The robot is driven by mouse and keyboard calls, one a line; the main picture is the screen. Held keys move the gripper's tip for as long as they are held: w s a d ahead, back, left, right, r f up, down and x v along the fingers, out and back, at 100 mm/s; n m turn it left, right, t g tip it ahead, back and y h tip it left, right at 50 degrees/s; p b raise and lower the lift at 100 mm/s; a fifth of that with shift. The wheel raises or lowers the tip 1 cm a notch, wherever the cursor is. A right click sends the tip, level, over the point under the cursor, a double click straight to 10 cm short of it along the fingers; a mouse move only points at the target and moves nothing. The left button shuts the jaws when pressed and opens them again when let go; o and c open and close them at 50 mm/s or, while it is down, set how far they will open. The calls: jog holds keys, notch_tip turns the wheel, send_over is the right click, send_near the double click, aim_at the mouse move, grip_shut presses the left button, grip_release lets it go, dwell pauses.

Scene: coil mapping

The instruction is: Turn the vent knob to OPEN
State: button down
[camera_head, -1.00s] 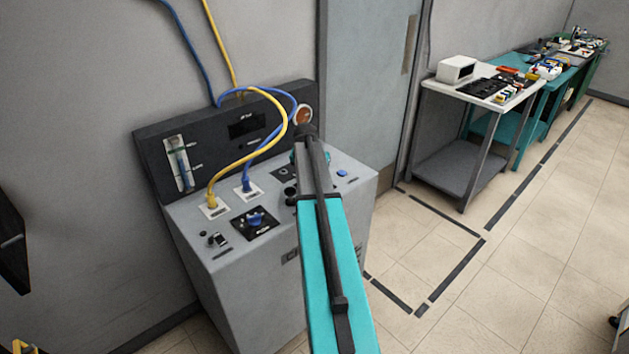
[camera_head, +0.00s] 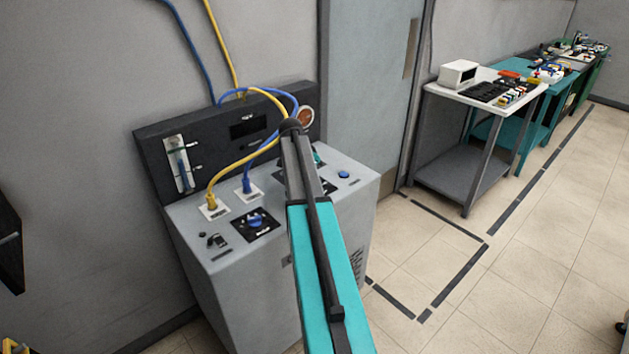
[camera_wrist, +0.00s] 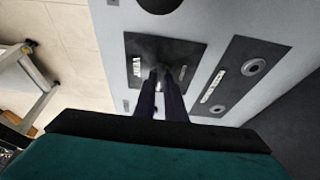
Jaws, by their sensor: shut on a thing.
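The vent panel is a black plate (camera_wrist: 196,53) marked VENT in the wrist view, set on the grey console top. My gripper (camera_wrist: 159,78) reaches down over the middle of this plate, its two dark fingers close together. They are shut on the vent knob, which is mostly hidden by the fingers, so its pointing cannot be read. A small pale label beside it is too blurred to read.
The grey console (camera_head: 250,285) also carries a blue knob (camera_head: 256,219), a blue button (camera_head: 344,174) and yellow (camera_head: 211,200) and blue (camera_head: 246,187) cable plugs. Both cables arch close behind my arm. A trolley (camera_head: 462,172) stands right; the floor between is clear.

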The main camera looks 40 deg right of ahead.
dwell(0.3)
jog(key=c, duration=1.8)
grip_release()
jog(key=b+v, duration=0.2)
jog(key=v, duration=1.1)
jog(key=shift+a+r, duration=0.1)
jog(key=shift+r, duration=0.25)
jog(key=shift+r, duration=0.1)
